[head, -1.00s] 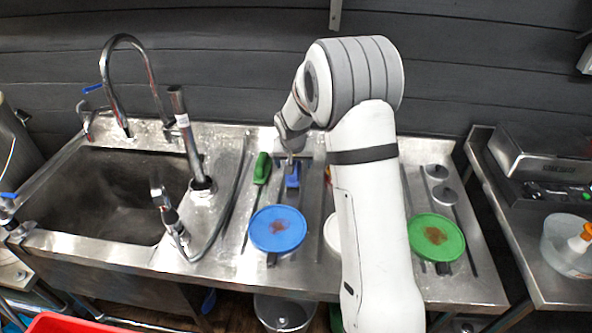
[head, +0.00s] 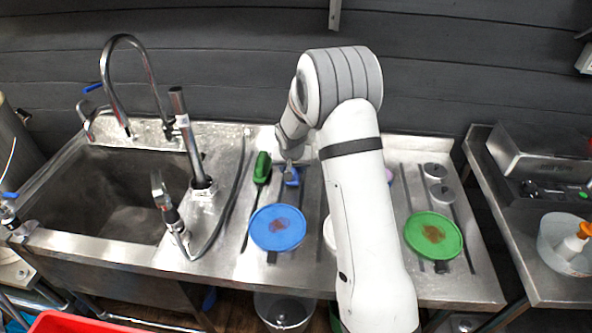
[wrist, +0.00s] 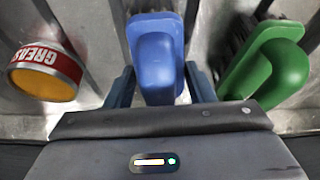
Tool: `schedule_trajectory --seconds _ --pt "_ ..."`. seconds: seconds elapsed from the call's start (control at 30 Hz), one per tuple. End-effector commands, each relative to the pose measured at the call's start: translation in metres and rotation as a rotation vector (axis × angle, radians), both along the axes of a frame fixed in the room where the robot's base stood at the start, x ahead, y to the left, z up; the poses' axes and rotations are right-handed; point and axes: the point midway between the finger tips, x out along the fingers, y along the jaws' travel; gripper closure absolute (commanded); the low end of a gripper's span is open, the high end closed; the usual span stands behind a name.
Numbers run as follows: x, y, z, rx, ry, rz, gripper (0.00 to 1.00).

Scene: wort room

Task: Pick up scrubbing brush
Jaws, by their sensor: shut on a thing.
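A blue scrubbing brush (wrist: 158,62) is between the fingers of my gripper (wrist: 160,88) in the wrist view. The gripper is shut on its blue handle. In the head view the blue brush (head: 292,176) shows small below my gripper (head: 290,160), near the back of the steel drainboard. A green scrubbing brush (wrist: 268,68) lies to the right in the wrist view, apart from the fingers. It also shows in the head view (head: 262,168), left of the blue one. I cannot tell whether the blue brush is clear of the surface.
A grease tin (wrist: 46,72) with a red and white label is left of my gripper in the wrist view. A soiled blue plate (head: 277,228) and green plate (head: 433,236) lie on the drainboard (head: 235,262). The sink (head: 110,195) and taps are at left.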

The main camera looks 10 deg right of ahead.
Motion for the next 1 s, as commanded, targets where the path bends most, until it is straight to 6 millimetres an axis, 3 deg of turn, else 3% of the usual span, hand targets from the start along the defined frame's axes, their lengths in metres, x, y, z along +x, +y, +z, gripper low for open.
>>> schedule_trajectory --seconds 0.23,0.53,1.0 --pt "0.000 0.000 0.000 0.000 0.000 0.000 0.77" --pt "0.001 0.000 0.007 -0.001 -0.002 0.001 0.77" --pt "0.001 0.001 0.089 0.000 -0.003 0.001 0.77"
